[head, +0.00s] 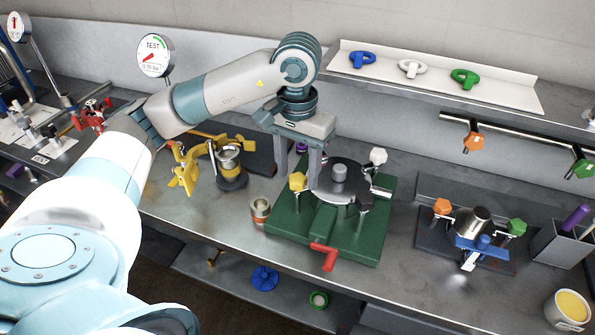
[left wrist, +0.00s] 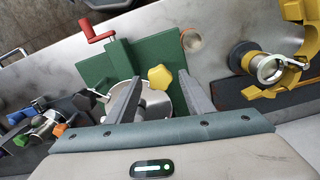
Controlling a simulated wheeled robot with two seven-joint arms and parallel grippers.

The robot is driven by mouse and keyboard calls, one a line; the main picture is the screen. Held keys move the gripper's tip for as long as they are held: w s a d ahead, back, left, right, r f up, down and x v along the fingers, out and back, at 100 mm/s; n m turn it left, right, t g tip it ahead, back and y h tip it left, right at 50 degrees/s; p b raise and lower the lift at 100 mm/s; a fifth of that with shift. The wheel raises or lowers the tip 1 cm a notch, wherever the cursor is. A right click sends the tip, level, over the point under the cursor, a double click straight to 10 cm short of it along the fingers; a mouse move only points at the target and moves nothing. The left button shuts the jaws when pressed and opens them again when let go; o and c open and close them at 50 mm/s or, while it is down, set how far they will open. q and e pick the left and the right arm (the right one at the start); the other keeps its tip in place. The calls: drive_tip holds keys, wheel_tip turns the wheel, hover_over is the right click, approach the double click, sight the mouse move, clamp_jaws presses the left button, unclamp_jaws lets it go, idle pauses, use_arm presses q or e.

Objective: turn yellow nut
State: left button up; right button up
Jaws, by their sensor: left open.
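The yellow nut (head: 297,181), a lobed knob, sits on the left side of the green fixture (head: 287,222), beside its round metal plate (head: 340,178). My left gripper (head: 299,172) points down over the nut from above, with its jaws apart and nothing held. In the left wrist view the yellow nut (left wrist: 160,78) shows between the two fingertips (left wrist: 160,76). I cannot tell whether either finger touches it. A white nut (head: 378,156) stands on the far right side of the same fixture. My right gripper is not in view.
A red handle (head: 324,253) juts from the fixture's front. A small cup (head: 260,210) stands close to its left. A yellow clamp (head: 184,170) and a dark-based canister (head: 230,166) are farther left. Another fixture with orange (head: 441,206) and green (head: 516,227) knobs stands right.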

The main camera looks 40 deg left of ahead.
use_arm(q)
drive_tip(key=shift+f, duration=0.45)
drive_tip(key=shift+c, duration=0.2)
drive_tip(key=c, duration=1)
